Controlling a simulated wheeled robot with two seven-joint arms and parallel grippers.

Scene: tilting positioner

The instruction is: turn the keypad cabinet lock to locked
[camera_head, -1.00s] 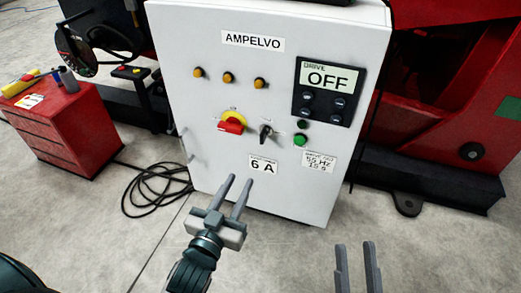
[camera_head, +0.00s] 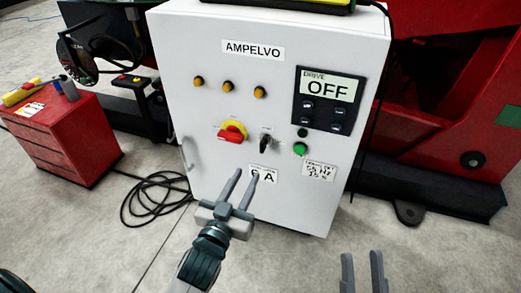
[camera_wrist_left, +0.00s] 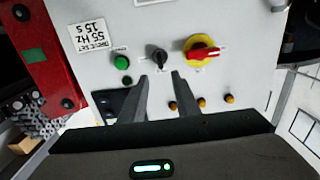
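The white cabinet (camera_head: 215,100) stands ahead with its front panel facing me. A small dark rotary switch (camera_head: 265,143), which looks like the lock, sits on the panel between a red-yellow switch (camera_head: 232,132) and a green button (camera_head: 300,149). Its label is too small to read. It also shows in the left wrist view (camera_wrist_left: 157,57), just beyond the fingertips. My left gripper (camera_head: 247,176) is open and empty, below the dark switch and in front of the "6 A" label. My right gripper (camera_head: 361,257) is open and empty at the bottom, away from the panel.
Several amber lamps (camera_head: 228,91) sit above the switches. A drive display (camera_head: 328,88) reads OFF. A red tool chest (camera_head: 65,140) stands at left, with a black cable (camera_head: 155,198) on the floor. Red machinery (camera_head: 440,110) stands at right. Floor in front is clear.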

